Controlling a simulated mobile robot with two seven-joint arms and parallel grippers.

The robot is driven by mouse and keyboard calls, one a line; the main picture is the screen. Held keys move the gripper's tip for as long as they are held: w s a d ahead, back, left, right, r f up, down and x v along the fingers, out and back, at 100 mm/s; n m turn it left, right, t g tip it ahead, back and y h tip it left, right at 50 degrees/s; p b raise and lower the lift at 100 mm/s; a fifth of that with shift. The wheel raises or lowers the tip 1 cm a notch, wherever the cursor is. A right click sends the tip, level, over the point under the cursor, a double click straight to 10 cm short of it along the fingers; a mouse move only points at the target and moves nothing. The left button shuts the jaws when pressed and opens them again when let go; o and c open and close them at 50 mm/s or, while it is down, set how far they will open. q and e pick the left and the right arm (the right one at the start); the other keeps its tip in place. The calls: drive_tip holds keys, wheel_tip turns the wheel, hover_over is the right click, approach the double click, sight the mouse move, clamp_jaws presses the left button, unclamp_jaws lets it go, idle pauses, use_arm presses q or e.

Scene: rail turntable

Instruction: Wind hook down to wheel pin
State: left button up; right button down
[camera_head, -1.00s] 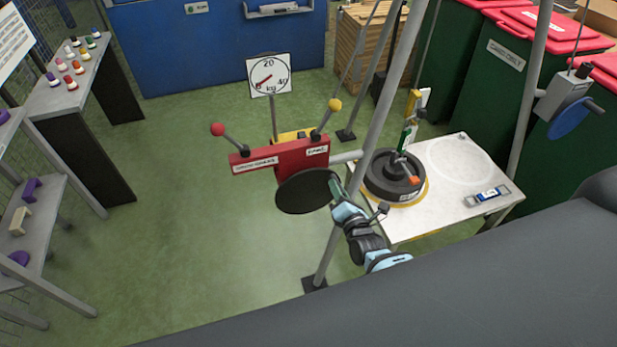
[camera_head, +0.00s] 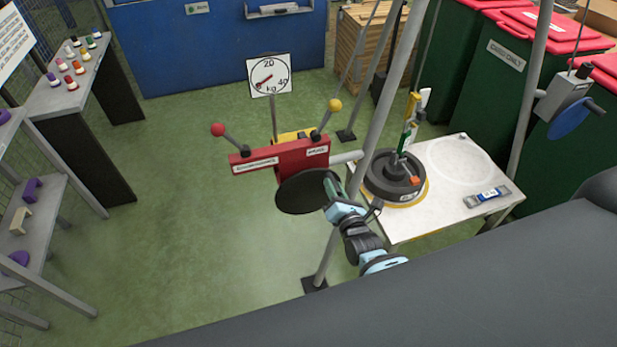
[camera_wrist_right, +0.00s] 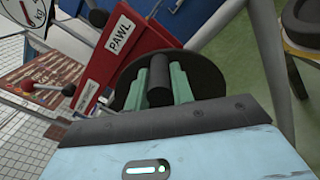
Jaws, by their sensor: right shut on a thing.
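My right gripper (camera_head: 332,187) is at the dark round crank disc (camera_head: 300,192) of the red winch (camera_head: 290,157). In the right wrist view its two green fingers (camera_wrist_right: 160,85) are shut on the black crank handle (camera_wrist_right: 159,82), one on each side. The hanging hook with yellow, green and white parts (camera_head: 411,108) is above the black wheel (camera_head: 393,177) on the white table (camera_head: 440,215). Its lower end is close to the wheel's middle; whether it touches the pin cannot be told. My left gripper is not in view.
Grey frame poles (camera_head: 375,110) stand between winch and table. A dial gauge (camera_head: 269,75) is behind the winch, reading near the low end. The winch has a red-knobbed lever (camera_head: 218,130) and a yellow-knobbed lever (camera_head: 334,105).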

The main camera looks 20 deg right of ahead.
drive_tip(key=shift+w+a+r+n, duration=0.15)
drive_tip(key=shift+a+r+n, duration=0.15)
drive_tip(key=shift+r, duration=0.1)
drive_tip(key=shift+r, duration=0.1)
drive_tip(key=c, duration=1.6)
unclamp_jaws()
drive_tip(key=shift+a+n, duration=0.15)
drive_tip(key=shift+n, duration=0.15)
drive_tip(key=shift+c, duration=0.2)
drive_tip(key=o, duration=0.6)
drive_tip(key=shift+o, duration=0.2)
drive_tip(key=shift+f, duration=0.2)
drive_tip(key=shift+s+f, duration=0.1)
drive_tip(key=shift+s, duration=0.5)
drive_tip(key=s, duration=0.7)
